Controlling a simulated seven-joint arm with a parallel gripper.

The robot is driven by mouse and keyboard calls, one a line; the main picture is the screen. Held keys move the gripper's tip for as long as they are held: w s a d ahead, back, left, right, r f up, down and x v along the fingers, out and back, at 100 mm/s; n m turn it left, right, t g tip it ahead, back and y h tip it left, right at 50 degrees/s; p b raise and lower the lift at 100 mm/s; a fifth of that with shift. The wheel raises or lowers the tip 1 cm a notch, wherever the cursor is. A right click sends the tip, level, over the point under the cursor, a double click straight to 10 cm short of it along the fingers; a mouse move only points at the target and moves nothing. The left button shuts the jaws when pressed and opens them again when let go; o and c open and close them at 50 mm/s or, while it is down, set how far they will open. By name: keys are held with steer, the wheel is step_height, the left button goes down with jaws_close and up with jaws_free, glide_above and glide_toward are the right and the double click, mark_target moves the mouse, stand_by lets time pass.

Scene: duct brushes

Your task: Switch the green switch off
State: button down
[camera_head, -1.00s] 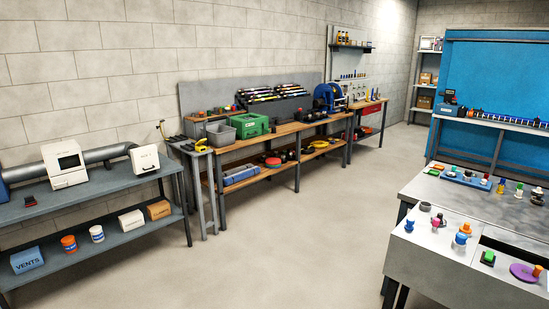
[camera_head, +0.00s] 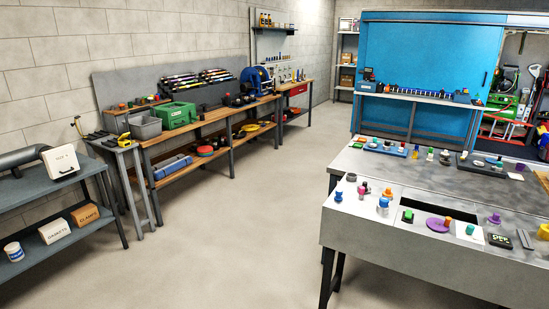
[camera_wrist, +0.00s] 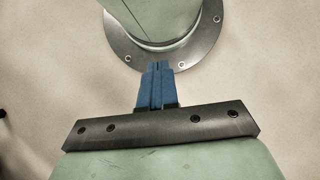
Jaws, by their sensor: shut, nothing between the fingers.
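A small green block on a black base (camera_head: 407,216) sits on the front left of the grey worktable in the head view. A teal-green knob (camera_head: 470,229) stands on a white plate farther right on the same table. Either could be the green switch; its on or off position is too small to tell. My gripper (camera_wrist: 157,67) shows only in the wrist view, its blue fingers together and empty. Pale floor and my own round flange lie behind the fingers. No switch shows in the wrist view.
The grey worktable (camera_head: 345,222) also carries a purple disc (camera_head: 438,225), blue and orange knobs, a dark slot and a small display (camera_head: 499,241). Trays of small parts stand along its back. Wooden benches (camera_head: 210,128) line the left wall. Open floor lies between.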

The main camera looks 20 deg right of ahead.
steer(key=w+r+t, duration=0.2)
steer(key=w+r, duration=0.3)
steer(key=w, duration=0.4)
steer(key=w+d+r+t, duration=0.1)
steer(key=w+r, duration=0.3)
steer(key=w, duration=0.4)
steer(key=w+r+t, duration=0.2)
steer(key=w+r, duration=0.3)
steer(key=w, duration=0.4)
steer(key=w+d+r+n+t, duration=0.1)
steer(key=w+d+r, duration=0.45)
steer(key=w, duration=0.25)
steer(key=w+d+r+n+t, duration=0.1)
steer(key=w+d+r, duration=0.45)
steer(key=w, duration=0.25)
steer(key=w+d+r+n, duration=0.2)
steer(key=w+d+r, duration=0.3)
steer(key=d+r, duration=0.45)
steer(key=w+d+r+n, duration=0.2)
steer(key=w+d+r, duration=0.35)
steer(key=d, duration=0.75)
steer(key=s+d+r+n, duration=0.2)
steer(key=d+r+n, duration=0.1)
steer(key=d+r, duration=1.8)
steer(key=d, duration=0.4)
steer(key=shift+s+d+r, duration=0.15)
steer(key=shift+s, duration=0.15)
